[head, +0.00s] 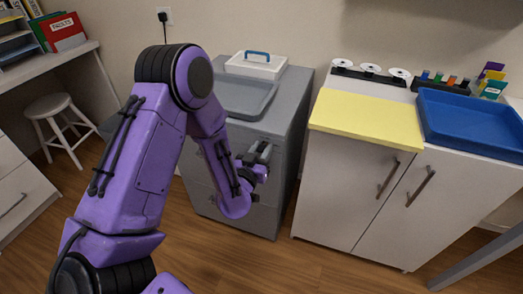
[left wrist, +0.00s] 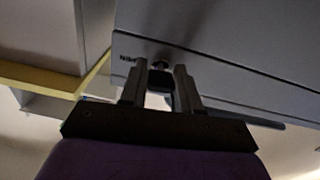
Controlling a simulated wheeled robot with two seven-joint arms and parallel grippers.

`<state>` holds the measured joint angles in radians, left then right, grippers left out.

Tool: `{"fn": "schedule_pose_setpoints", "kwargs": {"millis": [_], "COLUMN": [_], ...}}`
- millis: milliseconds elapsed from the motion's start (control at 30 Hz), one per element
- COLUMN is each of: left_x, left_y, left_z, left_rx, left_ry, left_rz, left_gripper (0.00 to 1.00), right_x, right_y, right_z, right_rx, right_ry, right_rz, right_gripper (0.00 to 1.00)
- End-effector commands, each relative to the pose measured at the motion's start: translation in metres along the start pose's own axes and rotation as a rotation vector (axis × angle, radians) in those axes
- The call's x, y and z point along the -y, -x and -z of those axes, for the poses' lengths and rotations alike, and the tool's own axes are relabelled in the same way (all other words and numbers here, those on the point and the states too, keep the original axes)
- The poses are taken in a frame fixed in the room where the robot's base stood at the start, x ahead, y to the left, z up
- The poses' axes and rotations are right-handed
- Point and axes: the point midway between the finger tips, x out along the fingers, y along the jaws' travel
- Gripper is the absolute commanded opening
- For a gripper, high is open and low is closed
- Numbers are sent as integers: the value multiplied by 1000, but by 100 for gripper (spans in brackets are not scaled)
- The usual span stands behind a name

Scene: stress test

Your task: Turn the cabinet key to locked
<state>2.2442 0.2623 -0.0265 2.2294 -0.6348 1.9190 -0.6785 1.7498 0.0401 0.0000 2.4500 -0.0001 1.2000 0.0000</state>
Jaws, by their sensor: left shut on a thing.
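The grey cabinet (head: 273,130) stands against the wall in the head view, and its front also shows in the left wrist view (left wrist: 220,40). My left gripper (head: 262,157) is at the upper part of the cabinet front. In the left wrist view the left gripper (left wrist: 160,72) is shut on the key (left wrist: 160,80), a small dark piece between its fingers. A round dark lock (left wrist: 160,64) shows just past the fingertips. The fingers hide much of the key, and I cannot tell its turn angle. My right gripper is out of view.
A grey tray (head: 246,97) and a white caddy with a blue handle (head: 256,66) rest on the cabinet. To the right, a white cupboard (head: 345,190) carries a yellow board (head: 368,118) and a blue tray (head: 470,122). A white stool (head: 57,125) stands left.

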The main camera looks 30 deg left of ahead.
Motion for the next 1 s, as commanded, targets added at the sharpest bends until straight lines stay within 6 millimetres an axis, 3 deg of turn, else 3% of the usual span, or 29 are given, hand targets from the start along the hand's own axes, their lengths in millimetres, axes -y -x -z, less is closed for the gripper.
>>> {"fn": "schedule_pose_setpoints", "kwargs": {"millis": [1000], "left_x": [-1], "left_y": [1], "left_z": [-1], "left_rx": [-22], "left_ry": [920], "left_rz": [1], "left_gripper": [1], "right_x": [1], "right_y": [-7], "right_z": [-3], "right_rx": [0], "right_ry": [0], "right_rz": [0], "right_gripper": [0]}}
